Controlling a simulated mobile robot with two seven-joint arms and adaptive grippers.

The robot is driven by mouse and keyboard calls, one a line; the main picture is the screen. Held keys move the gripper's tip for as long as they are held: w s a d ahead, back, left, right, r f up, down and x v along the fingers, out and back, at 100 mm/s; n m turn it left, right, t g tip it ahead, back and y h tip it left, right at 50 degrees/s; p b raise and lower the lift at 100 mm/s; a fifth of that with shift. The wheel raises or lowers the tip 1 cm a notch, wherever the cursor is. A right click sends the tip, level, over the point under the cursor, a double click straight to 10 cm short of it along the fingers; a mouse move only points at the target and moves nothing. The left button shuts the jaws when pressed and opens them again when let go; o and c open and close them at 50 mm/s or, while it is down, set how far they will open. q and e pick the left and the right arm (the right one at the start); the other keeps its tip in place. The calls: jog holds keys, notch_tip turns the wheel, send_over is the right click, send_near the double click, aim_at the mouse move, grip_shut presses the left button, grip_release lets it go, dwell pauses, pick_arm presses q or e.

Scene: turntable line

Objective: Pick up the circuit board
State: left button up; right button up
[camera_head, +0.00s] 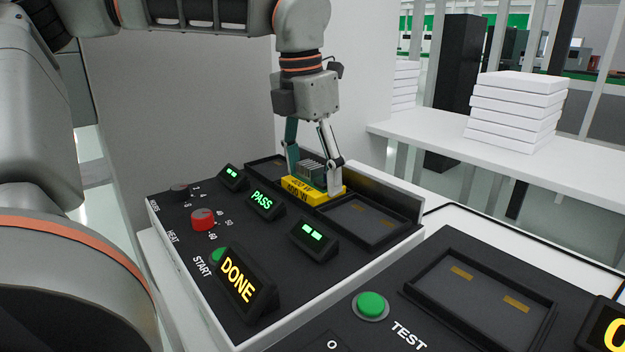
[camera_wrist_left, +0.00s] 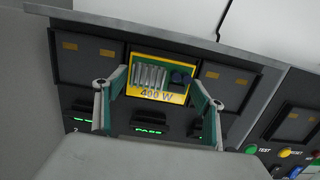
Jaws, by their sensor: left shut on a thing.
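The circuit board (camera_head: 313,176) has grey fins on top and a yellow front edge with dark lettering. In the left wrist view the board (camera_wrist_left: 159,77) shows its fins, a dark blue part and a yellow border marked "400 W". My left gripper (camera_head: 312,181) points down and is shut on the board, with one finger on each side. The board is over the back of the black panel, between two recessed trays; how far above the panel is hard to tell. My right gripper is not in view.
An empty recessed tray (camera_head: 360,219) lies right of the board. Small displays read PASS (camera_head: 262,201) and DONE (camera_head: 238,280), beside a red knob (camera_head: 203,219). A second panel has a green TEST button (camera_head: 370,305) and a tray. White boxes (camera_head: 515,108) are stacked on a shelf behind.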

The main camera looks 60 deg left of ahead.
pick_arm(q)
jog(key=shift+r, duration=0.5)
notch_tip(320, 180, up, 9)
jog(key=p, duration=0.2)
jog(key=shift+s+r+p, duration=0.1)
jog(key=shift+r+p, duration=0.1)
jog(key=shift+p, duration=0.2)
notch_tip(320, 180, up, 9)
jog(key=p, duration=0.2)
send_over(312, 168)
jog(key=shift+r, duration=0.3)
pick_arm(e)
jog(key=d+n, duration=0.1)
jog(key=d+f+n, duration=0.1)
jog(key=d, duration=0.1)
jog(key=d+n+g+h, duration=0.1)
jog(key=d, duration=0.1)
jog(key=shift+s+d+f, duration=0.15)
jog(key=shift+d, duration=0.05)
